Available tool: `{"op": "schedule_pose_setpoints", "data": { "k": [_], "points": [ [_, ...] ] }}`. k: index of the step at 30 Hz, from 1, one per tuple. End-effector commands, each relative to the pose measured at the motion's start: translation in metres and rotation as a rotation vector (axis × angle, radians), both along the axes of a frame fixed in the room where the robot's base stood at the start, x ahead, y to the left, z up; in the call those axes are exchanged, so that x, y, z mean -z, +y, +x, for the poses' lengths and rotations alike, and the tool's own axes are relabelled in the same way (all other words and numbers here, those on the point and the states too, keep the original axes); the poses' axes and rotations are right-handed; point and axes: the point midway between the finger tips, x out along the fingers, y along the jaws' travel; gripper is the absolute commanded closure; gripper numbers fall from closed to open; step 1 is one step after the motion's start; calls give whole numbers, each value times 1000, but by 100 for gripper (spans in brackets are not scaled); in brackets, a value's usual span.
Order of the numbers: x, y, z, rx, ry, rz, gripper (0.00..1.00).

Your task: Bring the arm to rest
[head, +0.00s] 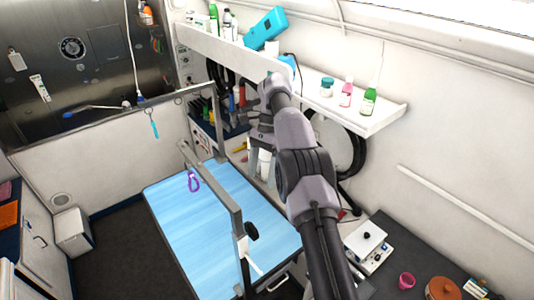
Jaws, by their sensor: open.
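My arm rises from the bottom of the head view, bends at a dark joint, and reaches up and away to its wrist near the wall shelf. My gripper (259,138) is partly seen below the wrist, left of the arm links. It is open, but its fingers are small and hard to make out against the clutter behind. A white bottle (264,162) shows just below it; I cannot tell how far apart they are. I see nothing held.
The blue grooming table (207,231) with its metal post (236,220) stands left of my arm. The wall shelf (374,123) carries several bottles. A dark counter (400,254) at right holds a white device (367,243), pink cup (407,281) and brown pot (442,289). Dark floor lies left.

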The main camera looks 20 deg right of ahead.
Motion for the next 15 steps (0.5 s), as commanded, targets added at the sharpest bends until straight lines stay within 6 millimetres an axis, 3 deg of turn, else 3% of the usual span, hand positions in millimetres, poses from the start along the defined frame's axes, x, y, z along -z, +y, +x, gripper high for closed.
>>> {"op": "schedule_pose_setpoints", "data": {
  "k": [12, 15],
  "points": [
    [-3, 0, 0, -1, -2, 0, 20],
    [-25, 1, -2, -47, -36, -6, 20]
  ]
}}
